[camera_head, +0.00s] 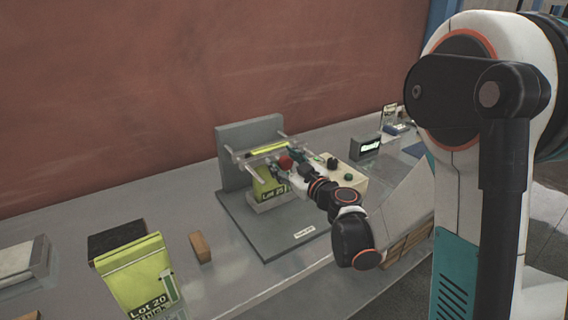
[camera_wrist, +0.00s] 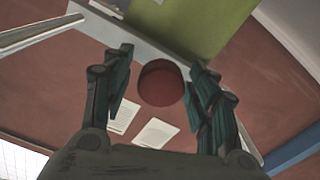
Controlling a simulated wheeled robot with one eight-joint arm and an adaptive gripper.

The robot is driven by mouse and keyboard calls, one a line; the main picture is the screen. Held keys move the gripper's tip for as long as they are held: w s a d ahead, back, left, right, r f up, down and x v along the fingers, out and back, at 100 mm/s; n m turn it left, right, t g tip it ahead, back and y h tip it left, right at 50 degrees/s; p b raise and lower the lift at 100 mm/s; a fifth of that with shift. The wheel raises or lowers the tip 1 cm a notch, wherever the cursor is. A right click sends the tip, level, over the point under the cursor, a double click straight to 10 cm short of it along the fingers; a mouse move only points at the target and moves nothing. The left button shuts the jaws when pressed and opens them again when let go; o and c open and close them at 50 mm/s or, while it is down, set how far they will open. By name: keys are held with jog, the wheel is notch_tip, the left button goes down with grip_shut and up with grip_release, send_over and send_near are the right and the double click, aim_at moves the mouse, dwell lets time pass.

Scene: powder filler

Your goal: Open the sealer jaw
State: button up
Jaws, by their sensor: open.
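The sealer (camera_head: 240,210) stands on the bench, with a grey base plate and an upright back panel. Its jaw (camera_head: 264,152) is a horizontal bar with a yellow strip, carried between rods. A red knob (camera_head: 285,162) sits at the front of the jaw. In the wrist view the red knob (camera_wrist: 160,83) lies between the two open fingers of my gripper (camera_wrist: 163,95), with space on both sides. A yellow-green pouch (camera_head: 268,190) marked "Lot 2…" stands under the jaw; part of its label is hidden. How far the jaw is open cannot be told.
A yellow-green "Lot 20" pouch (camera_head: 140,275) stands at the front left beside a dark block (camera_head: 117,237). A small wooden block (camera_head: 200,247) lies nearby. A cream control box (camera_head: 345,178) and a small display (camera_head: 365,147) are right of the sealer. A wall rises behind the bench.

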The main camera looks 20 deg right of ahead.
grip_shut()
jog(key=v, duration=0.4)
jog(key=shift+s+d, duration=0.15)
jog(key=shift+s, duration=0.25)
grip_release()
send_near(288, 164)
jog(key=v, duration=0.5)
jog(key=shift+s+r, duration=0.1)
jog(key=shift+r, duration=0.05)
